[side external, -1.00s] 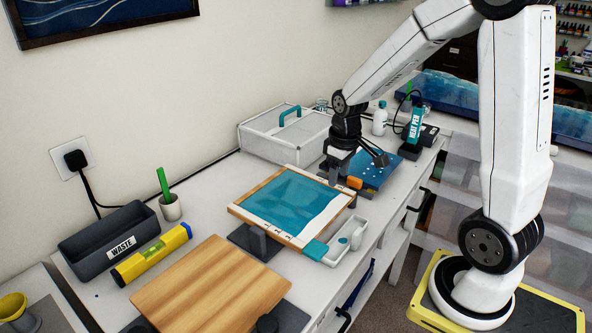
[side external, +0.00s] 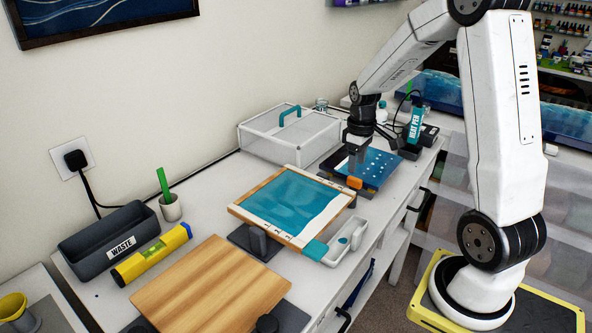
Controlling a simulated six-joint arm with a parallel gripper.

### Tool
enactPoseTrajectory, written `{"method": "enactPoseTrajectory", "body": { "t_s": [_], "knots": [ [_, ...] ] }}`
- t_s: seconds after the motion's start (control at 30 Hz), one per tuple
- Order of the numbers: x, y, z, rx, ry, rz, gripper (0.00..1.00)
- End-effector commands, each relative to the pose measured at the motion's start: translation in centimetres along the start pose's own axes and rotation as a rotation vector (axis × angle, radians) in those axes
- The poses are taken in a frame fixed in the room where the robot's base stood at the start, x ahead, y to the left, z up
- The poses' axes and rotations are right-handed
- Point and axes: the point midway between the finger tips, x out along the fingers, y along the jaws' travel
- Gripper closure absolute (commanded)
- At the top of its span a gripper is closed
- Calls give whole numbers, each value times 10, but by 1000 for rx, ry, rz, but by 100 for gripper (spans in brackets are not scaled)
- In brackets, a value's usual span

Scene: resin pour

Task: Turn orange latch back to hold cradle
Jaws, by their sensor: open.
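The orange latch (side external: 354,183) is a small block by the far right corner of the wood-framed panel with teal resin (side external: 292,203). The panel rests on a dark cradle support (side external: 250,241), most of which is hidden under it. My gripper (side external: 354,166) points down just above and behind the latch, over the near edge of the blue board. It is open and holds nothing that I can see. The fingers are small here, and I cannot tell whether they touch the latch.
A wooden board (side external: 211,288), yellow level (side external: 150,257) and waste bin (side external: 99,249) lie nearer.

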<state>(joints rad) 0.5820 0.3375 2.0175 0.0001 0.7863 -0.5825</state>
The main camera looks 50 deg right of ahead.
Motion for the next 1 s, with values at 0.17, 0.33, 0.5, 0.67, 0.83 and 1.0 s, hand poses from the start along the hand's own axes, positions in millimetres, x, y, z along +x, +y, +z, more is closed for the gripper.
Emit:
{"method": "enactPoseTrajectory", "body": {
  "t_s": [0.17, 0.33, 0.5, 0.67, 0.83, 1.0],
  "knots": [
    [24, -1, 1, 0, -4, -3, 41],
    [42, 0, 0, 0, -2, -1, 41],
    [51, 0, 0, 0, 0, 0, 41],
    [54, 0, 0, 0, 0, 0, 41],
    [53, 0, 0, 0, 0, 0, 41],
    [53, 0, 0, 0, 0, 0, 95]
  ]
}}
